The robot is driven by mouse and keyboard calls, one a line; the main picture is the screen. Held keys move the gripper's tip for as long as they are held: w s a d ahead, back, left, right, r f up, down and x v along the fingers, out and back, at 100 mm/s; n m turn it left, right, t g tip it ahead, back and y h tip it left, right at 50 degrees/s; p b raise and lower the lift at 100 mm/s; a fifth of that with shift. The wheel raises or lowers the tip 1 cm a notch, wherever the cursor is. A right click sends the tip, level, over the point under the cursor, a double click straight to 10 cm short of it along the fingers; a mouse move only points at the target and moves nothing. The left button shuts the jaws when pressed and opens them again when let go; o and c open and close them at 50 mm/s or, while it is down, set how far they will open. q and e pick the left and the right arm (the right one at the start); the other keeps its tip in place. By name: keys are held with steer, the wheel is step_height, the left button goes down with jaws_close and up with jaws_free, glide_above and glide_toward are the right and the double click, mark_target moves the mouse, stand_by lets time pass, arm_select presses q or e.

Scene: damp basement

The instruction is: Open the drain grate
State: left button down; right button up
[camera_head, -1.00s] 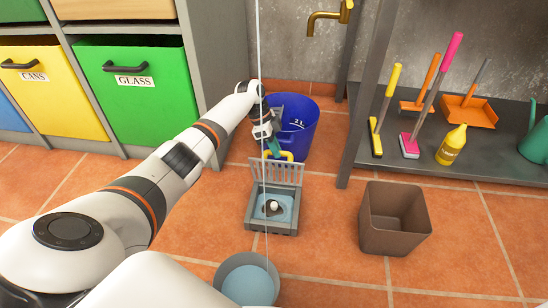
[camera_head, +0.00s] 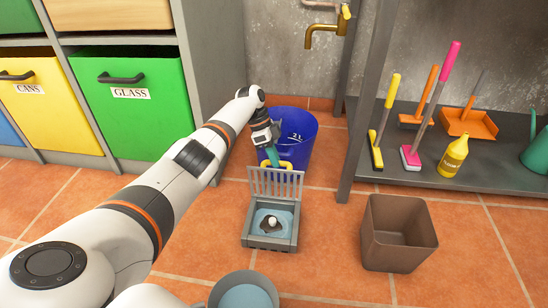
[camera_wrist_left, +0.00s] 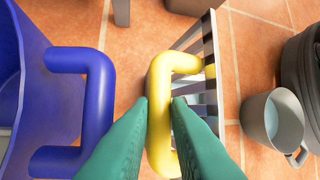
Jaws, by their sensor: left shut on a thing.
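The drain grate (camera_head: 276,184) stands raised, near upright, at the back edge of the square grey drain box (camera_head: 270,243). The drain is uncovered, with water and a white ball-like part (camera_head: 271,222) inside. My left gripper (camera_head: 271,159) is at the top of the grate. In the left wrist view its green fingers (camera_wrist_left: 160,103) are shut on the yellow handle (camera_wrist_left: 183,62) of the grate, whose bars (camera_wrist_left: 207,45) show beside it. The handle is mostly hidden in the head view. My right gripper is not in view.
A blue bucket (camera_head: 300,140) stands close behind the grate; its handle (camera_wrist_left: 98,100) is near my fingers. A grey pot (camera_head: 245,278) with water stands in front of the drain, a brown bin (camera_head: 397,240) to the right. A shelf (camera_head: 440,165) holds brushes. Floor between is free.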

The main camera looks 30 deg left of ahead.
arm_select(q)
steer(key=c, duration=1.4)
jaws_free()
steer(key=shift+d+f, duration=0.1)
steer(key=shift+f, duration=0.15)
steer(key=shift+o, duration=0.2)
steer(key=shift+r, duration=0.1)
steer(key=p+v, duration=0.3)
steer(key=v, duration=0.9)
steer(key=shift+s, duration=0.1)
